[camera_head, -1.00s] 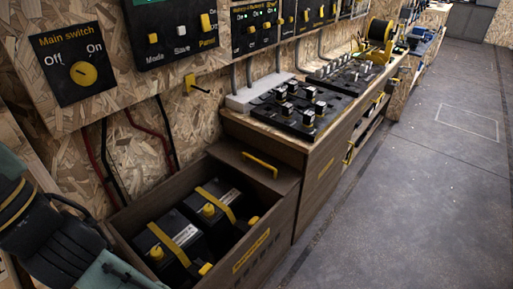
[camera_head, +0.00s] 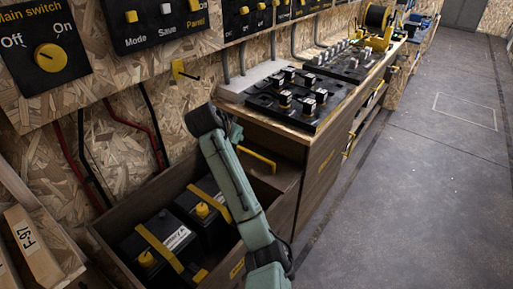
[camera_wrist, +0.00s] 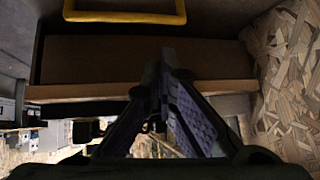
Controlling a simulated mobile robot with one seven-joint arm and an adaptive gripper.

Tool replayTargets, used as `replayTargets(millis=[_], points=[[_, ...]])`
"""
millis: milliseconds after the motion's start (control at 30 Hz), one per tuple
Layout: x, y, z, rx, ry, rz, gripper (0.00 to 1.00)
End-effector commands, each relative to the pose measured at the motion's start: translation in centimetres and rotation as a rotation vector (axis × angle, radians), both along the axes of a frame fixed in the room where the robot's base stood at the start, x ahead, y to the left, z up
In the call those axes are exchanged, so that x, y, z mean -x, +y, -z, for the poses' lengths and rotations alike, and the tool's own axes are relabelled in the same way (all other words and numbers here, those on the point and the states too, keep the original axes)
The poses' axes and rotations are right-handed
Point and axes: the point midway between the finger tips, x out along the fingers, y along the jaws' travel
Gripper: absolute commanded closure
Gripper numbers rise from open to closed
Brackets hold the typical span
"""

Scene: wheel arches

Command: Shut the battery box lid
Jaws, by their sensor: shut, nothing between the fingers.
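The battery box (camera_head: 270,220) is a brown wooden box, open at the top, with black batteries (camera_head: 195,218) inside. Its brown lid (camera_head: 284,172) lies at the box's right end, leaving the batteries uncovered. The lid carries a yellow handle (camera_head: 256,158), which also shows at the top of the wrist view (camera_wrist: 125,17). My gripper (camera_wrist: 167,60) is shut and empty, seen from behind in the wrist view, below the handle in the picture. In the head view my arm reaches over the box and my fingers are hidden; contact cannot be told.
A counter (camera_head: 318,130) with black terminal boards stands right of the box. Floor (camera_head: 420,180) on the right is clear.

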Motion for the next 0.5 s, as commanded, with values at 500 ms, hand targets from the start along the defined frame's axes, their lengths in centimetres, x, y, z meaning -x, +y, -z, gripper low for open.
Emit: replayTargets(millis=[500], points=[[-2.1, -4.0, 4.1, 0.057, 0.080, 0.200, 1.00]])
